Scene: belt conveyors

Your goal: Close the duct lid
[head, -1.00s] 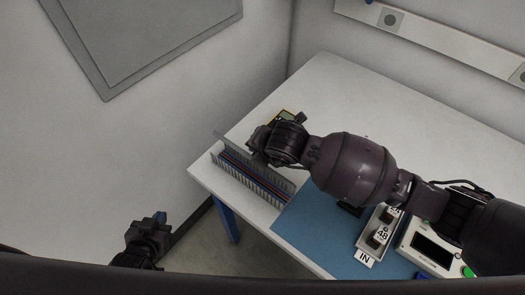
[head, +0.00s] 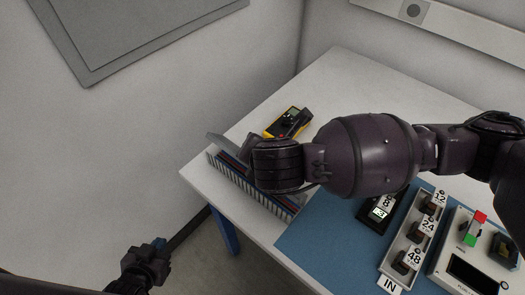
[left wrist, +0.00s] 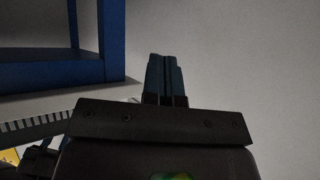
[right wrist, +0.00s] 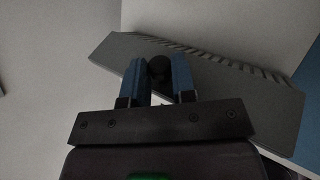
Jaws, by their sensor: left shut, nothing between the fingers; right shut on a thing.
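The duct (head: 250,188), with a slotted side wall, lies along the left front edge of the table with coloured wires inside. Its grey lid (head: 222,144) stands raised and tilted over the duct, part of it hidden by my right arm. In the right wrist view the lid (right wrist: 245,88) is a long grey panel, and my right gripper (right wrist: 160,75) is shut on a dark round knob at it. In the head view those fingertips are hidden behind the wrist. My left gripper (head: 155,248) is shut and empty, low beside the table; its fingers also show in the left wrist view (left wrist: 167,78).
A yellow multimeter (head: 286,122) lies behind the duct. On the blue mat (head: 318,232) stand a small display (head: 376,212), a tray of labelled blocks (head: 397,268) and a control box (head: 470,262). The back of the table is clear.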

